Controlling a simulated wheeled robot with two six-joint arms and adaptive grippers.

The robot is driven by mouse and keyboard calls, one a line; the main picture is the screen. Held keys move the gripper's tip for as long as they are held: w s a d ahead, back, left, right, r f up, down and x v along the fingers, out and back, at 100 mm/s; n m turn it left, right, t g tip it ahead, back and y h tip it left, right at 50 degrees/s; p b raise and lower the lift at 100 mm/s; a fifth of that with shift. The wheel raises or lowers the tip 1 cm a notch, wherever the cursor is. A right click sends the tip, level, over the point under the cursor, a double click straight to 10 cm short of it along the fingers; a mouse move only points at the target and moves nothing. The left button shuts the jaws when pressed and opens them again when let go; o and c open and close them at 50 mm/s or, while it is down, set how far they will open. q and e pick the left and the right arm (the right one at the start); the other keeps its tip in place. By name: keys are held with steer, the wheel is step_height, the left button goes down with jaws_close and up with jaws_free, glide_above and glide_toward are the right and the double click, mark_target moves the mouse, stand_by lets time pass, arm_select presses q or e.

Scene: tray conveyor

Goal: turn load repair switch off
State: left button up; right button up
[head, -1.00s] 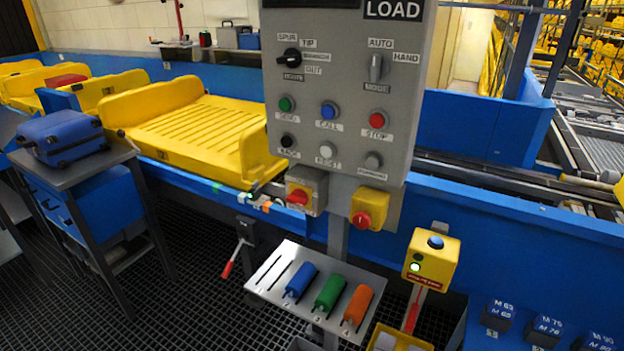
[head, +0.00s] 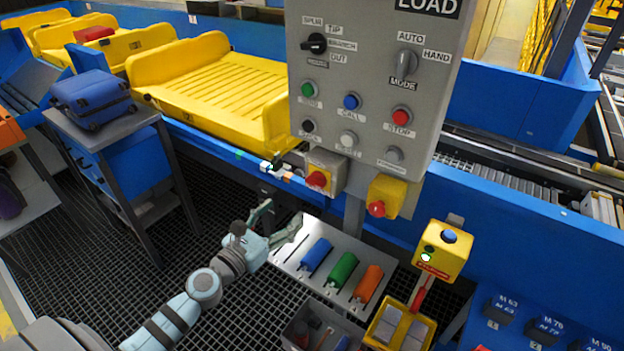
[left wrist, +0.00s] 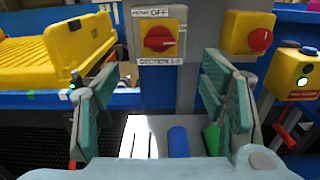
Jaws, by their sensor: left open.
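The grey LOAD panel (head: 372,75) stands upright at centre. Below it, on a grey box, is a red rotary switch (head: 318,179) on a yellow plate. It shows large in the left wrist view (left wrist: 158,39), its handle lying roughly level, with a label ending in OFF above and a SECTION label below. Which setting it is at I cannot tell. A second red knob (head: 377,208) on a yellow box sits to its right. My left gripper (head: 281,216) is open and empty, below and left of the switch, apart from it. My right gripper is not in view.
A metal rack with blue (head: 316,255), green (head: 343,270) and orange (head: 368,284) handles lies below the panel. A yellow button box (head: 443,250) stands to the right. A yellow tray (head: 215,85) and blue suitcase (head: 92,98) are at left.

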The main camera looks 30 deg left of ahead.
mark_target(313, 184)
arm_select(q)
steer(key=w, duration=0.4)
steer(key=w+d, duration=0.1)
steer(key=w, duration=0.8)
steer(key=shift+d+f, duration=0.1)
steer(key=shift+d, duration=0.3)
steer(key=c, duration=1.2)
